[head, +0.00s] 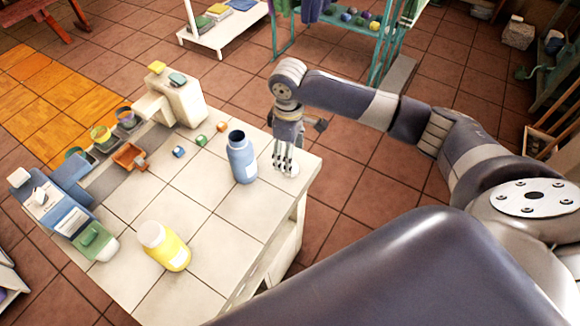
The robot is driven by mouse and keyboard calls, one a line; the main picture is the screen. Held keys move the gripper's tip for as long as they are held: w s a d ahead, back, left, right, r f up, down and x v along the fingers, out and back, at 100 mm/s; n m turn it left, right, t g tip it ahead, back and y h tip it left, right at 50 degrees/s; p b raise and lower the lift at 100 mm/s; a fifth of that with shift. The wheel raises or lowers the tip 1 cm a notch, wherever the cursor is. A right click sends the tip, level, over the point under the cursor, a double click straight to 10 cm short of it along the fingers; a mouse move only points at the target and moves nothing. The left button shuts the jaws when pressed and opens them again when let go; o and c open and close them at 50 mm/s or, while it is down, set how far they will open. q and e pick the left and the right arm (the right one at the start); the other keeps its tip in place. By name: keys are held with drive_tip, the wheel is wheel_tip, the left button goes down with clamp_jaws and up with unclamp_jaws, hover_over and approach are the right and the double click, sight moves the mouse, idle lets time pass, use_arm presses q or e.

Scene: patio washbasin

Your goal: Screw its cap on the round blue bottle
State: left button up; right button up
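The round blue bottle (243,163) stands upright near the right side of the tiled counter, with its dark mouth uncovered. A small white round thing (292,172), perhaps the cap, lies on the counter just right of the bottle, partly hidden by the fingers. My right gripper (283,166) points down over this white thing, its fingertips at or close to it. Whether the fingers are closed on it is too small to tell. My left gripper is not in view.
Small coloured cubes (201,140) and an orange tray (129,157) lie farther back. A cream block-shaped stand (178,102) is at the far edge. Bare tiles (205,195) lie left of the blue bottle.

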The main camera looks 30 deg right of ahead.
drive_tip(key=shift+a+f+p, duration=0.1)
drive_tip(key=shift+f+p, duration=0.5)
drive_tip(key=shift+f, duration=2)
drive_tip(key=shift+c, duration=0.2)
drive_tip(key=c, duration=0.7)
